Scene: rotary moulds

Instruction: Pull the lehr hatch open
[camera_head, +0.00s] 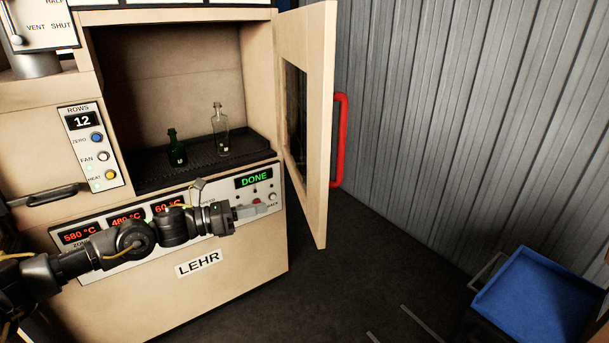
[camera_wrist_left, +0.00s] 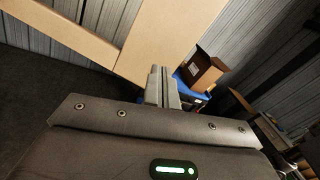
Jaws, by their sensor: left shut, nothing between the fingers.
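The lehr (camera_head: 230,272) is a beige cabinet at the left of the head view. Its hatch (camera_head: 308,130) stands open, swung out to the right, with a dark window and a red handle (camera_head: 340,140) on its far face. Inside, a green bottle (camera_head: 176,150) and a clear bottle (camera_head: 220,132) stand on a dark ribbed shelf (camera_head: 205,160). My left gripper (camera_head: 255,209) is shut and empty, in front of the control panel and left of the hatch's lower part, apart from the handle. The left wrist view shows its fingers (camera_wrist_left: 161,88) together, with the beige hatch (camera_wrist_left: 170,35) beyond. My right gripper is not in view.
The panel (camera_head: 255,181) reads DONE. A blue cart (camera_head: 540,295) stands at the lower right. The left wrist view shows a cardboard box (camera_wrist_left: 202,70) on something blue. A corrugated grey wall (camera_head: 470,110) closes the right side. Dark floor between hatch and cart is clear.

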